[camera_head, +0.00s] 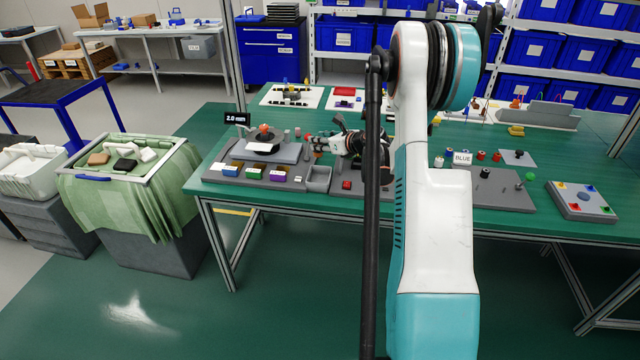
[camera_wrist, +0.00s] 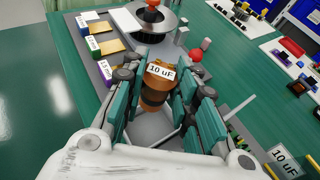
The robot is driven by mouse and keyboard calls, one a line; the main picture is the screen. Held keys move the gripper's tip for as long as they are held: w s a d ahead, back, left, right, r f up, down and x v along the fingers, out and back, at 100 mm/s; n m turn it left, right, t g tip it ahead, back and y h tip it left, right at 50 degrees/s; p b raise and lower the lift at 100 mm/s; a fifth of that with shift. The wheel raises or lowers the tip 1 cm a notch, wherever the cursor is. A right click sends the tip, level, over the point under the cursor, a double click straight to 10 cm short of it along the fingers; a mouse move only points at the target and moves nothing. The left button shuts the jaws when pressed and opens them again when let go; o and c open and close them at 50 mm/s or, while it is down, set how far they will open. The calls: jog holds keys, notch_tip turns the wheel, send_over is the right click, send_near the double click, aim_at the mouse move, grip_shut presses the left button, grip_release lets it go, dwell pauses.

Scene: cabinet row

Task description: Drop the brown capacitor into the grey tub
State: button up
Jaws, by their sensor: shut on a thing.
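My gripper (camera_wrist: 160,88) is shut on the brown capacitor (camera_wrist: 154,97), a short copper-brown cylinder with a white "10 uF" label. In the head view my gripper (camera_head: 325,145) is above the workbench, over the rear of the station with the grey tub. The capacitor is too small to make out there. The grey tub (camera_head: 318,182) is a small open box at the bench's front edge, right of the coloured bins. In the wrist view, a grey walled shape shows partly below the capacitor, mostly hidden by my fingers.
A red block (camera_head: 346,185) lies just right of the tub. A "10 uF" sign (camera_wrist: 285,161) shows at lower right.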

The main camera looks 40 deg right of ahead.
notch_tip(320, 180, down, 7)
jog(key=d+b, duration=0.2)
jog(key=b, duration=0.1)
jog(key=shift+s+r, duration=0.15)
jog(key=shift+s, duration=0.1)
jog(key=shift+d, duration=0.1)
jog(key=o, duration=1.1)
jog(key=v, duration=1.2)
